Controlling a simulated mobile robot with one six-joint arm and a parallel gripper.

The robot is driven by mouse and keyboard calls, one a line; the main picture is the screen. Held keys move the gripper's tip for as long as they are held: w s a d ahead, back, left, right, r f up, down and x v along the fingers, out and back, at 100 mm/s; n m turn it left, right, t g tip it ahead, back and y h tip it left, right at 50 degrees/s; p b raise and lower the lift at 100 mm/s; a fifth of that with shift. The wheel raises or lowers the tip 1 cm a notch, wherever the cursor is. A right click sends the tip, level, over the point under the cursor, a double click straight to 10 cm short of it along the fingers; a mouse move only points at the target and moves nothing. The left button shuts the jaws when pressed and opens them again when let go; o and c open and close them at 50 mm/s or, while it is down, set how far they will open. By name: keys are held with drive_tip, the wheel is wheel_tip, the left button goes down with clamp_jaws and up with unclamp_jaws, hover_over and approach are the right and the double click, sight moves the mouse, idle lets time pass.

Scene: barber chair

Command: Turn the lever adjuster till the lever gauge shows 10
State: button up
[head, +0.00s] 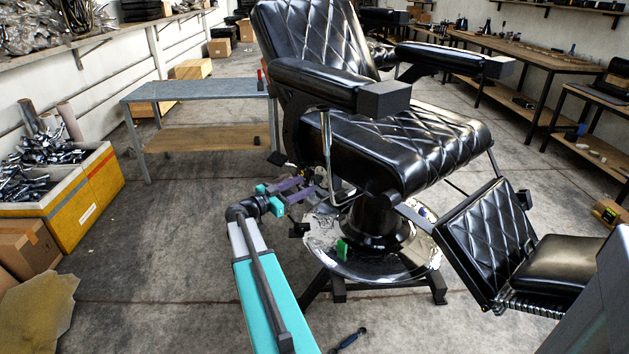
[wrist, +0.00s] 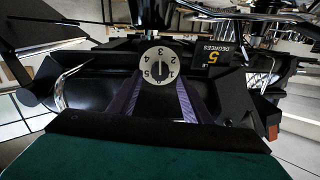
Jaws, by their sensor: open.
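In the wrist view, a round pale dial (wrist: 160,65) with numbers around its rim and a dark bar across its middle faces me; it appears to be the lever adjuster. To its right a dark gauge (wrist: 213,58) shows a yellow 5 above the word DEGREES, upside down in the picture. My gripper (wrist: 160,88) is open, its two purple fingers reaching toward the dial's lower left and right. Contact cannot be told.
A chrome lever (head: 327,150) hangs close to my gripper. The chair's round chrome base (head: 390,262) lies below it. A metal table (head: 200,90) stands behind, and a yellow bin (head: 75,205) is at left. The floor between bin and chair is mostly clear.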

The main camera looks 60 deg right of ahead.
sight(313, 181)
drive_tip(key=shift+x, duration=2.9)
drive_tip(key=c, duration=1)
